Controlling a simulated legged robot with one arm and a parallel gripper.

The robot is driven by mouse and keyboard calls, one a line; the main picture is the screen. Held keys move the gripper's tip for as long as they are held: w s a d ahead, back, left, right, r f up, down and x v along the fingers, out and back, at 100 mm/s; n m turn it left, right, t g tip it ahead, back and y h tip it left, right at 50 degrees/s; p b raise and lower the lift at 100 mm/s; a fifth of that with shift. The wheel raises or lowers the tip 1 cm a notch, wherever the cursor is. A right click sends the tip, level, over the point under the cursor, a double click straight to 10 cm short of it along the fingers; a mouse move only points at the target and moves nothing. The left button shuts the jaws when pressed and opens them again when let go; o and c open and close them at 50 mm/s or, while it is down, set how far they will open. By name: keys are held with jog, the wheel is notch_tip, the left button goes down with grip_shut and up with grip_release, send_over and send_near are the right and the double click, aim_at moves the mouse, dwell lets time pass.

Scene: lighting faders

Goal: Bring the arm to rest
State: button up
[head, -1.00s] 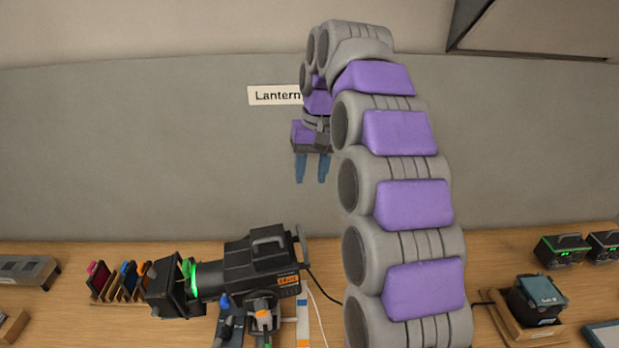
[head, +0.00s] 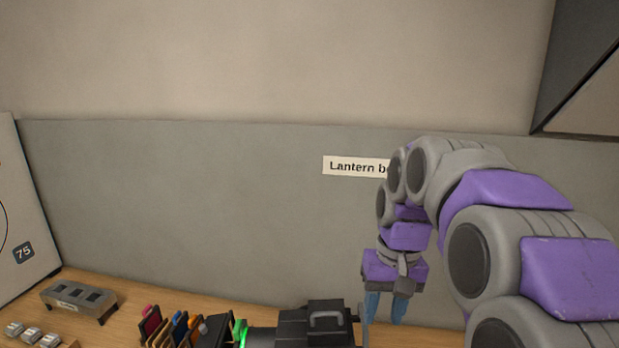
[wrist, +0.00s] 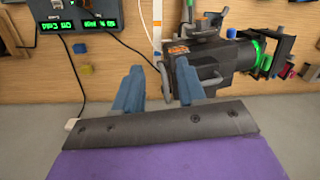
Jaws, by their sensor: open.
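My arm rises on the right of the head view and bends over at the top, so that my gripper (head: 386,308) hangs down in front of the grey wall panel. The black lantern (head: 318,326) with a green glowing ring stands on the bench, left of and below my gripper in the head view. It also shows in the wrist view (wrist: 210,62), beyond the right-hand finger.
A "Lantern b..." sign (head: 350,167) is on the wall panel (head: 200,200), partly hidden by my arm. Colour filters (head: 170,328) and a grey slotted block (head: 80,299) are on the bench. A green-lit display unit (wrist: 75,18) with cables appears in the wrist view.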

jog(key=s+f+b, duration=0.3)
jog(key=s+f, duration=0.7)
jog(key=s, duration=0.3)
jog(key=s+f+g+h+b, duration=0.1)
jog(key=s+f+b, duration=0.1)
jog(key=s+f, duration=0.7)
jog(key=s+d, duration=0.1)
jog(key=s, duration=0.4)
jog(key=shift+s+f+b, duration=0.25)
jog(key=shift+f+b, duration=0.1)
jog(key=shift+b, duration=0.05)
dwell(0.9)
